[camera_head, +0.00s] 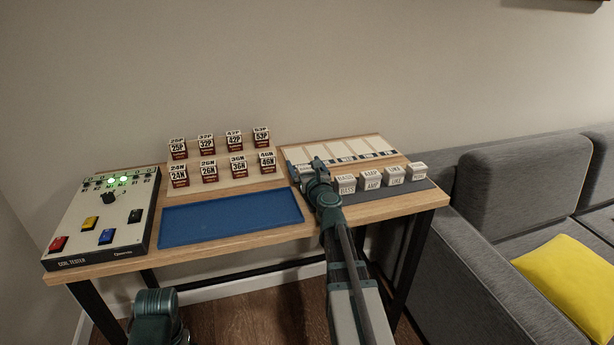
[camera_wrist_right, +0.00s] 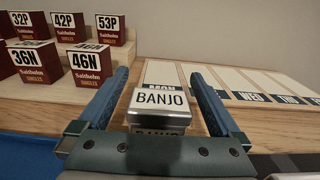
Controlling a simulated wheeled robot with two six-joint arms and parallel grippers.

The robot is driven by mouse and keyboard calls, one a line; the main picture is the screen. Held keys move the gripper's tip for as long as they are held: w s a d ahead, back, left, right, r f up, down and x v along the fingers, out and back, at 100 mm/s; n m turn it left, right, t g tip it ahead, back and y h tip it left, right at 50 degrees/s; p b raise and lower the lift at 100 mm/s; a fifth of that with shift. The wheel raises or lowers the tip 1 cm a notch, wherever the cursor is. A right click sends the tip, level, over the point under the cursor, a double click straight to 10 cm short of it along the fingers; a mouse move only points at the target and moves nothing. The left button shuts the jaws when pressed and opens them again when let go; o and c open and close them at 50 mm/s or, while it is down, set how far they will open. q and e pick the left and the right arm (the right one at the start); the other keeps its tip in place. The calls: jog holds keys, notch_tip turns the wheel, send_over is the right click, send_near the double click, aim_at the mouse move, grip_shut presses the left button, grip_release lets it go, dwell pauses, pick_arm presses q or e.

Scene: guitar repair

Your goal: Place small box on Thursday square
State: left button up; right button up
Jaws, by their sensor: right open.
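The small white-topped boxes (camera_head: 395,176) stand on a dark grey mat at the right of the table; lids read BASS, AMP and UKE, and one at the right end is too small to read. A BANJO tin (camera_wrist_right: 160,105) stands between the spread fingers of my right gripper (camera_wrist_right: 165,100), with a gap on each side. The head view also shows this gripper (camera_head: 308,172) at the day board's left end, hiding the tin. The MON label is just beyond the tin. The Thursday square (camera_head: 364,147) looks empty; its THU label (camera_wrist_right: 289,99) shows in the wrist view.
Red string boxes (camera_head: 208,171) stand on a stepped wooden rack left of my right gripper. An empty blue tray (camera_head: 232,217) lies in front of them. A coil tester (camera_head: 108,215) with lit green lamps stands at the left. A grey sofa adjoins the table's right side.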

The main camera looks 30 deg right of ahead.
jog(key=shift+w, duration=0.1)
jog(key=shift+c, duration=0.3)
jog(key=c, duration=1.4)
jog(key=shift+o, duration=0.2)
jog(key=shift+r, duration=0.2)
